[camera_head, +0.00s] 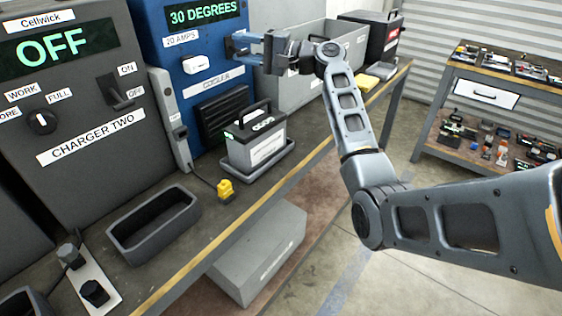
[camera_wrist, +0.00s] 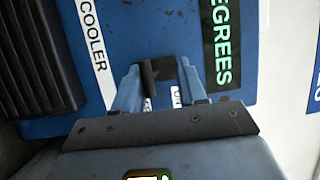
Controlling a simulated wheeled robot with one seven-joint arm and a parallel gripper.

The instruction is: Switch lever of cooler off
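The cooler (camera_head: 176,27) is a blue box with a display reading 30 DEGREES, and its blue front (camera_wrist: 140,25) fills much of the wrist view. A dark lever (camera_wrist: 160,70) stands out from it, next to an ON label (camera_wrist: 178,97). A second label is partly hidden. My gripper (camera_head: 238,46) is at the right part of the cooler's front and hides the lever in the head view. In the wrist view, the fingertips of my gripper (camera_wrist: 158,68) are apart, one on each side of the lever. Whether both press on it is unclear.
Charger two (camera_head: 75,90), reading OFF, stands left of the cooler. A battery (camera_head: 255,140) sits in a tray before the cooler. A yellow connector (camera_head: 225,189) and an empty dark bin (camera_head: 153,224) lie on the bench. A grey crate (camera_head: 320,65) is close behind my gripper.

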